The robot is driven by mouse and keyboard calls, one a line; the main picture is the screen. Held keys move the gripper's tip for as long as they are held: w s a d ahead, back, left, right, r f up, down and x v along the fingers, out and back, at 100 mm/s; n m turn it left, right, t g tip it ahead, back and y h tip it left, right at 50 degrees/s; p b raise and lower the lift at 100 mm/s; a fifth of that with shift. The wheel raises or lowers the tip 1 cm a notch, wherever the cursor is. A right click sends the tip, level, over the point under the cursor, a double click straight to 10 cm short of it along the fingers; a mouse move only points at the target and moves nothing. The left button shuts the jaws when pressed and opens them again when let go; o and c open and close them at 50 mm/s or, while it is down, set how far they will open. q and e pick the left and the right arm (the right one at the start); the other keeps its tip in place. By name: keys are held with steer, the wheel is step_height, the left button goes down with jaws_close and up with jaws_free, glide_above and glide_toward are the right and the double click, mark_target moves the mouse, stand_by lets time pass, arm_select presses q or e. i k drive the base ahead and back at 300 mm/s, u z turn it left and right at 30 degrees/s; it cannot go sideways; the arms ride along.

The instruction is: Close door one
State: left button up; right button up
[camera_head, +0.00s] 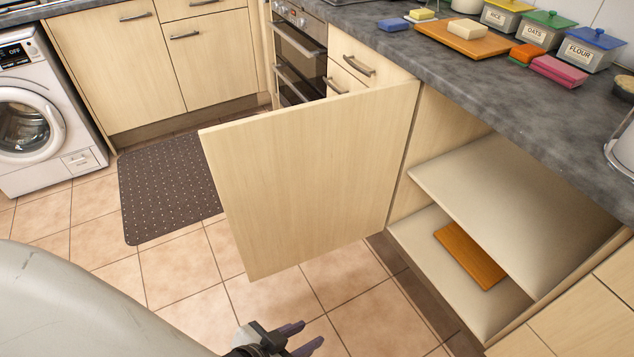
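A pale wood cabinet door (310,175), the only one standing open, is swung out from the lower cabinet on the right. Its hinged edge is by the cabinet's left side, and its free edge points left into the room. My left gripper (308,336) is low at the bottom centre, below the door in the picture and apart from it. Its two dark fingers are spread with nothing between them. My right gripper is out of view.
The open cabinet shows an upper shelf (510,205) and an orange-brown board (470,256) lower down. The grey worktop (480,95) above holds canisters, sponges and a wooden board. The tiled floor (365,310) near my gripper is clear. A dark mat (165,190) lies behind the door.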

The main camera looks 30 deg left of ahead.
mark_target(299, 184)
steer(key=u, duration=2.6)
steer(key=i, duration=3.25)
steer(key=z, duration=4.2)
steer(key=i, duration=0.25)
steer(key=z, duration=0.65)
